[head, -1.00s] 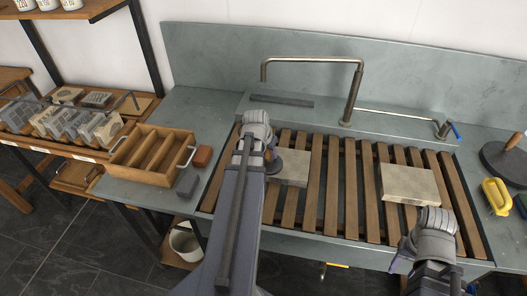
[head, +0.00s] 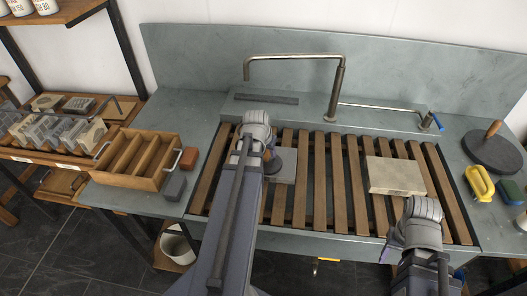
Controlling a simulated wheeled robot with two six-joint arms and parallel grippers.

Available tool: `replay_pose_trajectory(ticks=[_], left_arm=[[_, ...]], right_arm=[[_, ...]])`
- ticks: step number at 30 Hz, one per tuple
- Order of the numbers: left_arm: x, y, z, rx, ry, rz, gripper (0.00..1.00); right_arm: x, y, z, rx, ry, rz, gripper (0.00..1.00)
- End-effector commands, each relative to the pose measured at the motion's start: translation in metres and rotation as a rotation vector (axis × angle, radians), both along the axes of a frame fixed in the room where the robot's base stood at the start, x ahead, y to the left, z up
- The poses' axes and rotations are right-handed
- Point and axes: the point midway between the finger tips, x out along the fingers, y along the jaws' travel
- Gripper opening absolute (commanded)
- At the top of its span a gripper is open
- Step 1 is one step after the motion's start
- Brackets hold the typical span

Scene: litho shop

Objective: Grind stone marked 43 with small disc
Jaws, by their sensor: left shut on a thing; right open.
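My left gripper (head: 266,148) is shut on the small disc (head: 274,162), a dark round plate with its handle mostly hidden by the gripper. The disc sits over a grey stone (head: 287,170) on the left part of the slatted rack; arm and disc hide much of this stone. A second, paler stone (head: 396,176) lies on the rack's right part. No number is readable on either stone. My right gripper (head: 422,207) is open and empty, just in front of the paler stone; its fingertips are hard to see.
A metal tap (head: 338,92) stands behind the rack. A wooden divided box (head: 137,158) and red and grey blocks are left.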

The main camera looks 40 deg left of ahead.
Motion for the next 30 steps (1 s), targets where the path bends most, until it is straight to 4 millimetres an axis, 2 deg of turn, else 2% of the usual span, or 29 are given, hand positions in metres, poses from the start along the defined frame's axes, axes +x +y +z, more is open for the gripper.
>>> replay_pose_trajectory(ticks=[8,21,30], left_arm=[[0.003,-0.004,0.000,0.001,-0.002,0.000,0.00],[0.017,-0.027,-0.003,0.001,-0.002,0.000,0.00],[0.020,-0.031,-0.003,-0.001,-0.001,0.000,0.00]], right_arm=[[0.000,0.000,0.000,0.000,0.000,0.000,0.50],[0.000,0.000,-0.003,0.000,0.000,0.000,0.50],[0.000,0.000,-0.003,0.000,0.000,0.000,0.50]])
